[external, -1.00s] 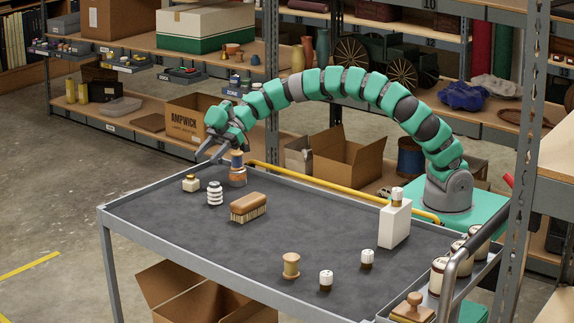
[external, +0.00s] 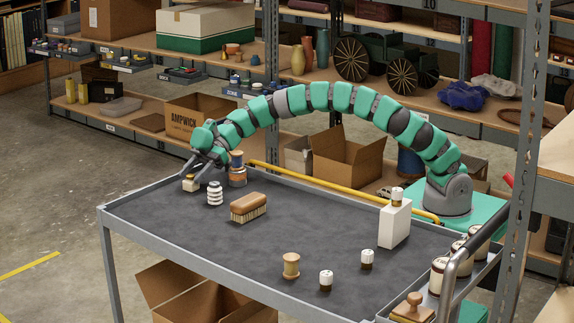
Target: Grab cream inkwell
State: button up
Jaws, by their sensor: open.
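The cream inkwell (external: 190,185) is a small, squat, pale bottle with a darker top. It stands at the far left corner of the dark-topped cart (external: 250,262). My gripper (external: 197,185) is open and points down at the inkwell. The fingers partly cover the inkwell's top. I cannot tell whether either finger touches it.
Close by on the right stand a white ribbed insulator (external: 214,194) and a brown-and-blue spool stack (external: 237,170). A brush (external: 248,207) lies nearer the middle. A white block (external: 395,223), a wooden spool (external: 291,266) and small jars stand right. The cart's front left is clear.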

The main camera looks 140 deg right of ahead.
jog(key=shift+c, duration=0.2)
jog(key=c, duration=0.8)
